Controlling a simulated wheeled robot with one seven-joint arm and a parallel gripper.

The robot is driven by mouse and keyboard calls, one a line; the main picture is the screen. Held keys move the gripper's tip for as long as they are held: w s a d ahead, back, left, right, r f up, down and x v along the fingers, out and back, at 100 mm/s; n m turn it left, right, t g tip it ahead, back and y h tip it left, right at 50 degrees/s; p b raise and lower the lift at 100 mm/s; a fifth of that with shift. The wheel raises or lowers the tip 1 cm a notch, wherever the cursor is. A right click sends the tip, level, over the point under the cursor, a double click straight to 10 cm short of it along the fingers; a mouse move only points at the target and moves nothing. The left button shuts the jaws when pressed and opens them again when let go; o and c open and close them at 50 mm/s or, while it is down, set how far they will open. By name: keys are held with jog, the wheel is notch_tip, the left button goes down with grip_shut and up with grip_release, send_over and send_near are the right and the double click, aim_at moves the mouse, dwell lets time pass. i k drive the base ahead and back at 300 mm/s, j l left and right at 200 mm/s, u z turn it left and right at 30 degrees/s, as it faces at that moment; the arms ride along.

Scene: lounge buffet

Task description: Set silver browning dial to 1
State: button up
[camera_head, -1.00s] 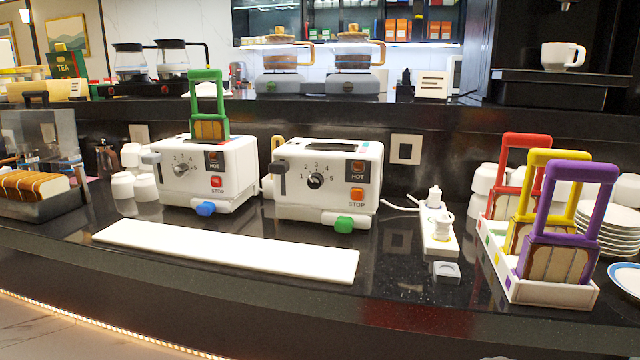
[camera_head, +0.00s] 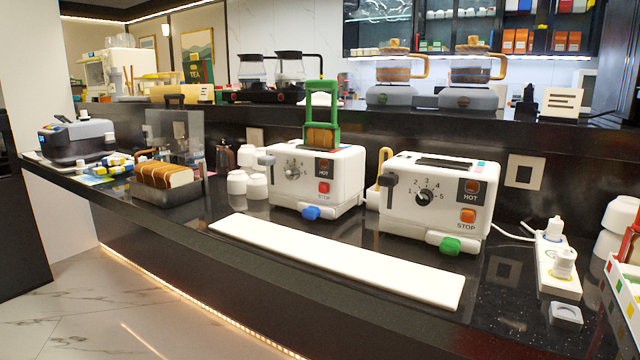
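Two white toasters stand on the black counter. The left toaster (camera_head: 333,182) has the silver browning dial (camera_head: 292,173) on its front, with numbers printed around it; I cannot tell which number it points at. A green-handled rack (camera_head: 322,113) holding bread stands in its top slot. A red stop button (camera_head: 323,188) and a blue knob (camera_head: 311,213) are on the same toaster. The right toaster (camera_head: 400,222) has a black dial (camera_head: 424,198), an orange stop button and a green knob (camera_head: 449,245). My gripper is not in view.
A long white board (camera_head: 335,260) lies in front of the toasters. White cups (camera_head: 247,183) stand left of the left toaster, beyond them a bread loaf (camera_head: 165,176) in a dark tray. A power strip (camera_head: 556,262) is at the right. The floor (camera_head: 70,300) shows clear at lower left.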

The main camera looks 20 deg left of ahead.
aim_at(293, 173)
jog(key=i+j, duration=0.1)
jog(key=j, duration=0.35)
jog(key=i+j, duration=0.1)
jog(key=j, duration=0.3)
jog(key=j+u, duration=0.1)
jog(key=j, duration=0.35)
jog(key=i, duration=0.05)
